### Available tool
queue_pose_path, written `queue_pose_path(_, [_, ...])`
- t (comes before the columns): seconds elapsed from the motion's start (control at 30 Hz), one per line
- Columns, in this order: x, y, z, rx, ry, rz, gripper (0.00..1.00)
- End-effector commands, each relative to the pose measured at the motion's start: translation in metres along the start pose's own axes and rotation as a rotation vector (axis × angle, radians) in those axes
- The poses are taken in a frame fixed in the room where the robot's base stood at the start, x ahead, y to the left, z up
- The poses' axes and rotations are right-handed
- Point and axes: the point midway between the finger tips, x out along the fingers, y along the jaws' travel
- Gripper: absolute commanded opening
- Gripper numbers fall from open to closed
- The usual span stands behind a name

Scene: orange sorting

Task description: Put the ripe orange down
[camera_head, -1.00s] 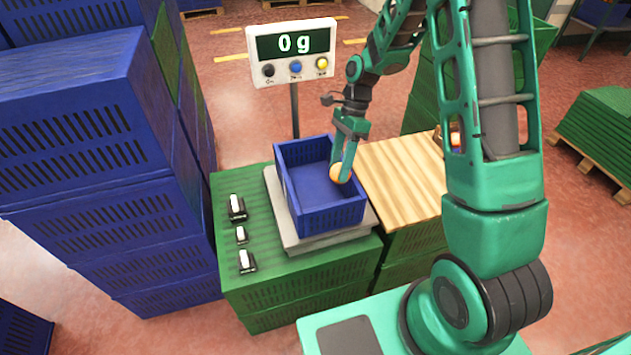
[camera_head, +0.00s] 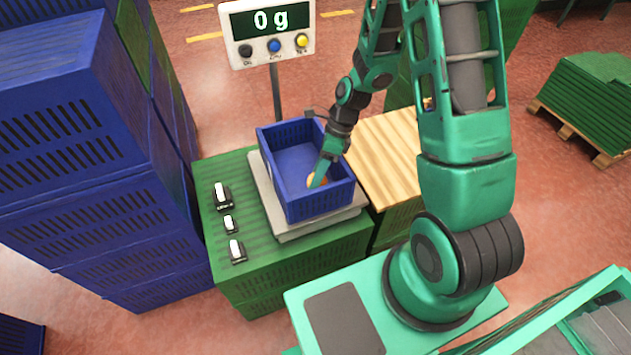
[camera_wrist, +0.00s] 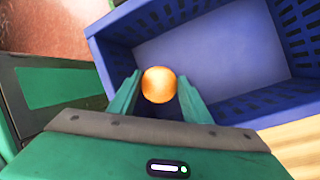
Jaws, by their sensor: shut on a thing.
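The orange (camera_wrist: 159,85) is round and bright orange, held between the two green fingertips of my gripper (camera_wrist: 160,90) in the wrist view. In the head view my gripper (camera_head: 318,180) reaches down inside the blue crate (camera_head: 325,206), and only a small part of the orange (camera_head: 322,182) shows beside the finger. The crate also shows in the wrist view (camera_wrist: 118,52), with its floor empty where visible. It stands on the grey scale plate (camera_head: 262,195). Whether the orange touches the crate floor I cannot tell. The scale display (camera_head: 271,20) reads 0 g.
Three small black-and-white devices (camera_head: 228,223) lie on the green crate top (camera_head: 208,180) left of the scale. A wooden board (camera_head: 385,150) is to the right. Tall blue crate stacks (camera_head: 75,130) stand at the left. Crate walls surround my gripper closely.

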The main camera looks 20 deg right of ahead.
Motion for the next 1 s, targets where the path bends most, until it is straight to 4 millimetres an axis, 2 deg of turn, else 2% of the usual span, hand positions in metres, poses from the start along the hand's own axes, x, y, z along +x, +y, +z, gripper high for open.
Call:
queue_pose_path(0.1, [0.015, -0.004, -0.006, 0.001, 0.002, 0.003, 0.2])
queue_pose_path(0.27, [0.029, -0.009, -0.01, 0.001, 0.001, 0.001, 0.2])
queue_pose_path(0.63, [0.033, -0.01, -0.011, 0.0, 0.0, 0.0, 0.2])
queue_pose_path(0.67, [0.033, -0.01, -0.011, 0.0, 0.0, 0.0, 0.49])
queue_pose_path(0.7, [0.033, -0.01, -0.011, 0.0, 0.0, 0.0, 0.52])
queue_pose_path(1.0, [0.032, -0.01, -0.01, -0.001, 0.0, 0.0, 0.52])
